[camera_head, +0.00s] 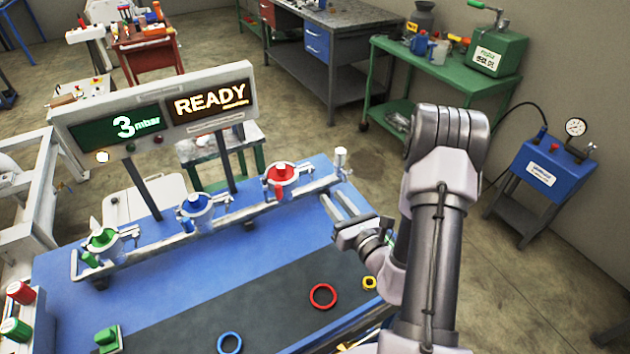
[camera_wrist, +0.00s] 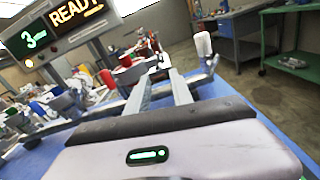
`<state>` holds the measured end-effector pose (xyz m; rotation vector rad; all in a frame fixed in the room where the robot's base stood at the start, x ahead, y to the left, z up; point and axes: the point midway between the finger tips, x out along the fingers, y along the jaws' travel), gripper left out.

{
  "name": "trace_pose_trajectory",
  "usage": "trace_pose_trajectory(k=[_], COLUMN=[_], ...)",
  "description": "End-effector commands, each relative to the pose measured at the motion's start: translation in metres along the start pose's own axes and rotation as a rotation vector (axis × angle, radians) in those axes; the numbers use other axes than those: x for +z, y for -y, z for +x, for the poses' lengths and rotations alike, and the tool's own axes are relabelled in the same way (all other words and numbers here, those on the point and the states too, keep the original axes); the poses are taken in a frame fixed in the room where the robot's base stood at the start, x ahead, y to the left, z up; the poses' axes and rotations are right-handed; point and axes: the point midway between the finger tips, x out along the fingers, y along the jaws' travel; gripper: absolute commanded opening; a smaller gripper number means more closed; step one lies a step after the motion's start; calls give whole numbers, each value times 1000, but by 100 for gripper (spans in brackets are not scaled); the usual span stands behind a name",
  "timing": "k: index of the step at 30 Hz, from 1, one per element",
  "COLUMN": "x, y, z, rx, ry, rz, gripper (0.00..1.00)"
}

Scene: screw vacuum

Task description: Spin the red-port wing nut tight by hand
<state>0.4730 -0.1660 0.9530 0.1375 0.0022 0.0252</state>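The red port (camera_head: 290,173) sits at the right end of the metal rail on the blue bench, with a red top and a small red part below it. The wing nut cannot be told apart clearly. In the wrist view the red port (camera_wrist: 127,62) lies beyond and left of the fingertips, partly hidden by the left finger. My gripper (camera_head: 332,199) is right of the red port and apart from it. Its two straight fingers are spread and empty; the gap also shows in the wrist view (camera_wrist: 158,76).
The blue port (camera_head: 196,205) and green port (camera_head: 102,238) stand along the rail to the left. A white-capped post (camera_head: 340,158) stands at the rail's right end. A sign (camera_head: 160,105) reads 3 mbar and READY. A red ring (camera_head: 323,307) and blue ring (camera_head: 230,334) lie in front.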

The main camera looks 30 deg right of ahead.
Motion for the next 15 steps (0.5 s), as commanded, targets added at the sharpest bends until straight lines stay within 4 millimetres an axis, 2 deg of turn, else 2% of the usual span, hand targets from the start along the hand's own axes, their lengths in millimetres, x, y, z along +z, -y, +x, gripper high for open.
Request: trace_pose_trajectory(k=[3,9,15], x=[1,0,0], y=[-2,-1,-1], z=[30,71,90], rx=[6,4,2], ry=[3,2,1], rz=[-3,-1,0], gripper=[27,27,27])
